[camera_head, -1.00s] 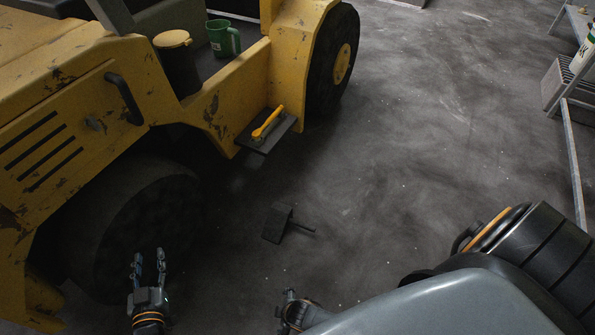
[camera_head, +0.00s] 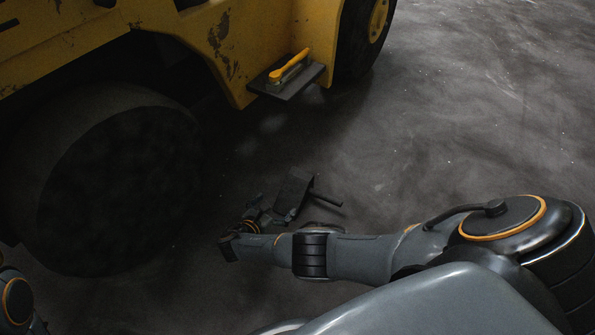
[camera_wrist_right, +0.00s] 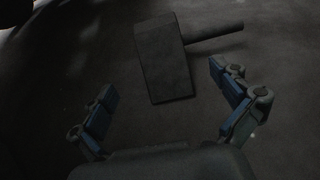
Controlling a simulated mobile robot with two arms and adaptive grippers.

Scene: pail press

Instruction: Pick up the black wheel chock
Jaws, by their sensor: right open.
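The black wheel chock (camera_head: 293,188) is a dark block with a bar handle. It lies on the floor, to the right of the big wheel. My right gripper (camera_head: 268,208) is beside it, on its near side. In the right wrist view the chock (camera_wrist_right: 163,62) is ahead of the open right gripper (camera_wrist_right: 162,82), with its handle pointing right. The fingers are spread to either side and nothing is between them. Contact with the chock does not show. My left gripper is out of view; only part of my left arm shows at the lower left.
The yellow vehicle (camera_head: 230,50) stands at the upper left, with a big dark wheel (camera_head: 120,180) left of the chock. A dark step (camera_head: 300,80) carries a yellow-handled tool (camera_head: 290,65). The floor (camera_head: 470,120) to the right is clear.

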